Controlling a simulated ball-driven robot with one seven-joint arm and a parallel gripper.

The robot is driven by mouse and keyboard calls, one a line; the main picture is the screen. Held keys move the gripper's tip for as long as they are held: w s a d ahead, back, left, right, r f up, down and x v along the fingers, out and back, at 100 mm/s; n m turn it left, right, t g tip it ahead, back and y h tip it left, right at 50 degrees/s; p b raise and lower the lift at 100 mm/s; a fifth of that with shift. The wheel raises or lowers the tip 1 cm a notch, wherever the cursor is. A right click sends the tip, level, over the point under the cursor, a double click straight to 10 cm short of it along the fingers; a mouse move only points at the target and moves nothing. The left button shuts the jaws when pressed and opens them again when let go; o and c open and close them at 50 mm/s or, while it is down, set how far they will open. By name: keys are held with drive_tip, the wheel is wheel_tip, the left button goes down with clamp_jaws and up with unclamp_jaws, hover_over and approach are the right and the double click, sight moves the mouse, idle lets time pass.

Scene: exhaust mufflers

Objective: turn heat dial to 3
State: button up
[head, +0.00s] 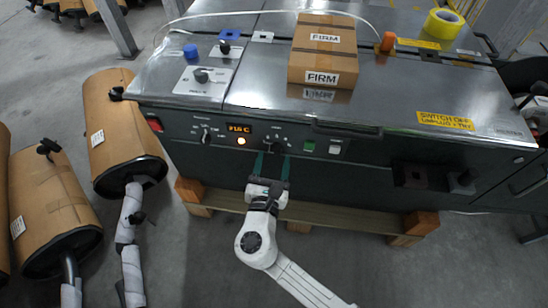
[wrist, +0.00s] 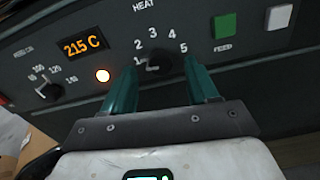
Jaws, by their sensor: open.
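The heat dial (wrist: 157,62) is a dark knob on the machine's front panel, with the numbers 1 to 5 around it and the word HEAT above. Its pointer appears to lie toward the left, near 1, though the knob is dark and partly hidden. My gripper (wrist: 165,75) has its two green fingers apart, one on each side of the dial. I cannot tell whether they touch it. In the head view my gripper (head: 273,162) reaches up to the panel and hides most of the dial.
An orange display (wrist: 83,46) reads 215 C, with a lit lamp (wrist: 103,75) below it. Another knob (wrist: 48,90) is at the left. A green feed button (wrist: 225,26) and a white button (wrist: 279,17) are at the right. A cardboard box (head: 323,55) sits on the machine top.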

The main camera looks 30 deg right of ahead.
drive_tip(key=shift+x, duration=1.1)
drive_tip(key=shift+c, duration=0.4)
drive_tip(key=c, duration=1)
drive_tip(key=shift+o, duration=0.2)
